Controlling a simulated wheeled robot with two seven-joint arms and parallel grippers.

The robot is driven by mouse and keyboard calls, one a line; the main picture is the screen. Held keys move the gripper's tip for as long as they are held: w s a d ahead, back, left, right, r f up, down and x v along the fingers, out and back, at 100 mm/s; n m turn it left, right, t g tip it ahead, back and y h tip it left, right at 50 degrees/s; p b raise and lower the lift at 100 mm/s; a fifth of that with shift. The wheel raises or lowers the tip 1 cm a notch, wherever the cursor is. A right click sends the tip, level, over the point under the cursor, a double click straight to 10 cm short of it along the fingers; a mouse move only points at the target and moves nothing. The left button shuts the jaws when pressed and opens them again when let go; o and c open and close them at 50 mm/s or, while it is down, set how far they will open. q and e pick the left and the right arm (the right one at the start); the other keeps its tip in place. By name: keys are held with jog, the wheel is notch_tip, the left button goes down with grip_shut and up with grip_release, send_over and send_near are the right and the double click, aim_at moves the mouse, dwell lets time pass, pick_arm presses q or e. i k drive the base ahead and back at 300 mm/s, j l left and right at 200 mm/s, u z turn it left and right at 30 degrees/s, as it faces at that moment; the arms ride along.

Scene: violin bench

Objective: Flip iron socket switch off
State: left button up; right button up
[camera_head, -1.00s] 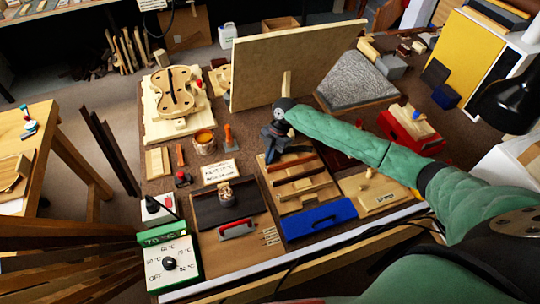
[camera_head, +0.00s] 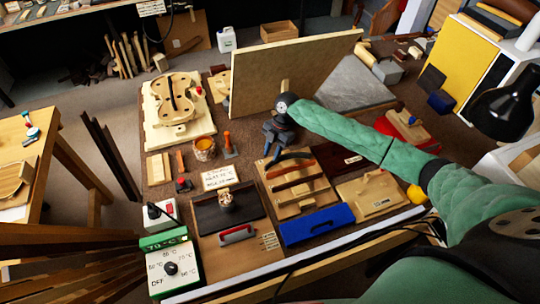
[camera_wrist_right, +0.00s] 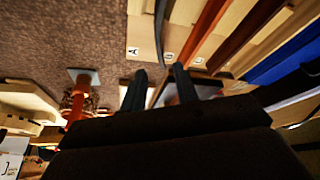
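A white socket box (camera_head: 153,218) with a black plug and a red switch (camera_head: 169,209) stands at the front left of the bench, behind the green temperature box (camera_head: 168,268). The switch's position is too small to tell. My right gripper (camera_head: 272,154) is over the middle of the bench, above the back edge of a wooden tray of strips, well right of the socket. In the right wrist view its two fingers (camera_wrist_right: 160,80) are apart with nothing held between them. My left gripper is not in view.
A dark plate with a knob (camera_head: 228,206) and a blue case (camera_head: 317,224) lie along the front. A tall board (camera_head: 290,75) leans behind the gripper.

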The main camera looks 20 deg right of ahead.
aim_at(170, 209)
jog(key=k+j, duration=0.25)
jog(key=k, duration=0.25)
jog(key=k+j, duration=0.2)
jog(key=k, duration=0.25)
jog(key=k+j, duration=0.25)
jog(key=k, duration=0.25)
